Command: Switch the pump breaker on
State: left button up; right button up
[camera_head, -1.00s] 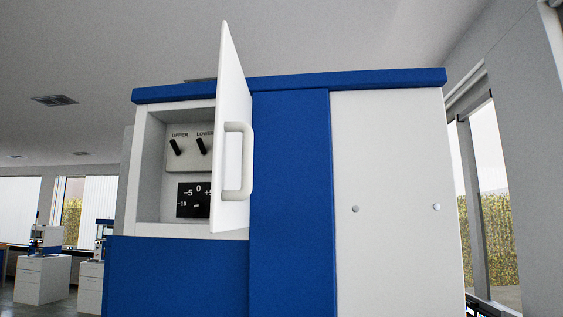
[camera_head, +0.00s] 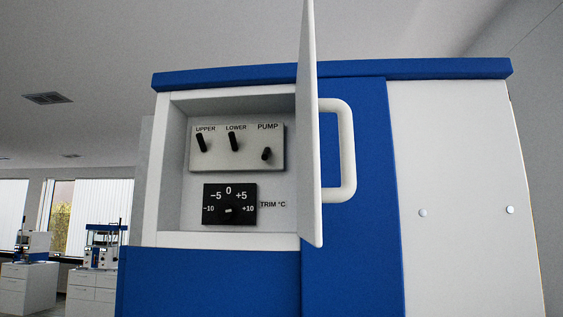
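The pump breaker (camera_head: 267,154) is a short black lever under the label PUMP, at the right end of a light panel (camera_head: 219,164) inside an open cabinet compartment. Its lever hangs lower than the other two. The upper breaker (camera_head: 202,143) and the lower breaker (camera_head: 235,142) have black levers that reach up toward their labels. The white compartment door (camera_head: 309,130) stands open, nearly edge-on, just right of the breakers, with its handle (camera_head: 348,150) on the right side. Neither of my grippers is in view.
A black trim dial (camera_head: 229,204) sits below the breakers. The blue and white cabinet (camera_head: 352,200) fills the middle and right. Small benches with lab machines (camera_head: 98,250) stand far back at the left. The space before the compartment looks clear.

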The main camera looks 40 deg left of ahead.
aim_at(266, 151)
jog(key=j+z, duration=0.2)
jog(key=j, duration=0.3)
jog(key=k+j+z, duration=0.2)
jog(key=j, duration=0.35)
jog(key=k+j, duration=0.1)
jog(key=j, duration=1.2)
jog(key=k+j+z, duration=0.1)
jog(key=j, duration=0.5)
jog(key=k+l+u, duration=0.3)
jog(key=i+j, duration=0.05)
